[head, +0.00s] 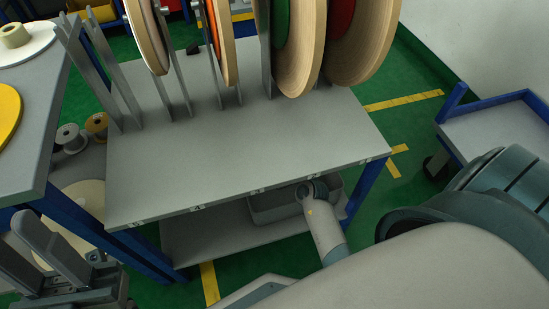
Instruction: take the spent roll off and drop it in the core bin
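Several large tape rolls stand on edge between upright metal plates on the grey table: a tan-edged one (147,35), an orange-sided one (222,40), a green-sided one (295,55) and a red-sided one (365,45). A small cream core (14,35) sits on a white disc (35,50) at the upper left. I cannot tell which is the spent roll. A grey bin (270,212) is under the table, partly hidden; I cannot tell if it is the core bin. My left gripper (40,222) is at the lower left, fingers apart and empty. My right gripper is not visible.
The grey table top (230,155) is bare in front of the rolls. An empty pair of plates (92,65) stands at its left. Spools (70,138) lie on a lower surface at left. A yellow disc (6,112) lies on the left table. A blue-edged cart (500,130) stands right.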

